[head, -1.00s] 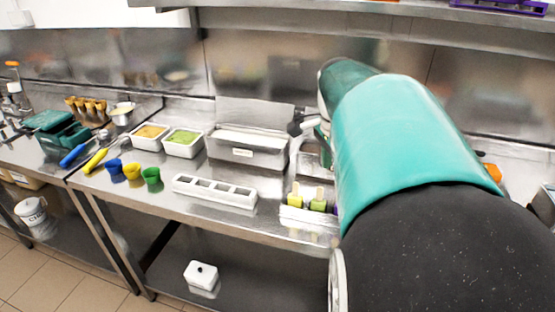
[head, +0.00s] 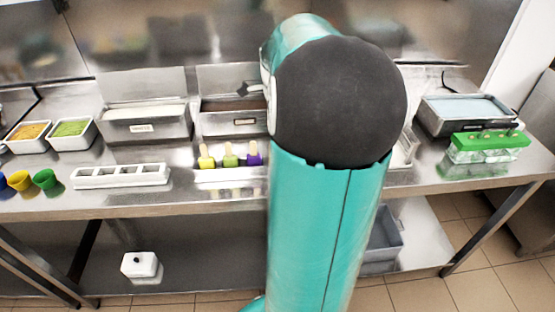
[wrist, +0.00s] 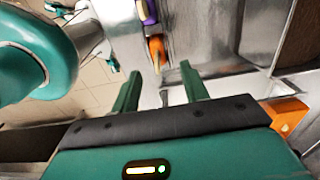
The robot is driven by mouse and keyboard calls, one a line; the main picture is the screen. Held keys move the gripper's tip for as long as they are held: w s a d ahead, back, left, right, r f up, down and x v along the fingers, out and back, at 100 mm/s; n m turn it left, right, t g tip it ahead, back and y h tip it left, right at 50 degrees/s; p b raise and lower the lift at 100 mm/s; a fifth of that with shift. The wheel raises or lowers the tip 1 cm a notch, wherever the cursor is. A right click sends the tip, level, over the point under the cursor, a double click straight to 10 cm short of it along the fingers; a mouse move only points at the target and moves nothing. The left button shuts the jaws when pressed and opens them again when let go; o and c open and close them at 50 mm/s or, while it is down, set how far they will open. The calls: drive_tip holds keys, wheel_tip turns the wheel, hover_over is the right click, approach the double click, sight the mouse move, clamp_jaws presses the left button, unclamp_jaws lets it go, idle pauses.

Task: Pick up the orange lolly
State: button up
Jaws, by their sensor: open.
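An orange thing (wrist: 157,50), likely the orange lolly, shows in the wrist view just beyond my fingers, next to the purple lolly (wrist: 149,12). My gripper (wrist: 162,91) is open, with its two green fingers apart and nothing between them. The orange thing lies ahead of the gap and does not touch the fingers. In the head view my arm hides the orange lolly. The yellow lolly (head: 206,157), green lolly (head: 230,156) and purple lolly (head: 253,154) stand in a row in a white holder (head: 215,175).
A white mould tray (head: 121,176) and coloured cups (head: 44,179) stand left of the lollies. Steel tubs (head: 145,126) are behind. A green-topped clear case (head: 490,146) is at the right. An orange block (wrist: 288,118) sits right of my gripper in the wrist view.

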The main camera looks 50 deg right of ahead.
wheel_tip(320, 180, down, 5)
drive_tip(key=shift+a+f, duration=0.15)
drive_tip(key=shift+f, duration=0.05)
clamp_jaws()
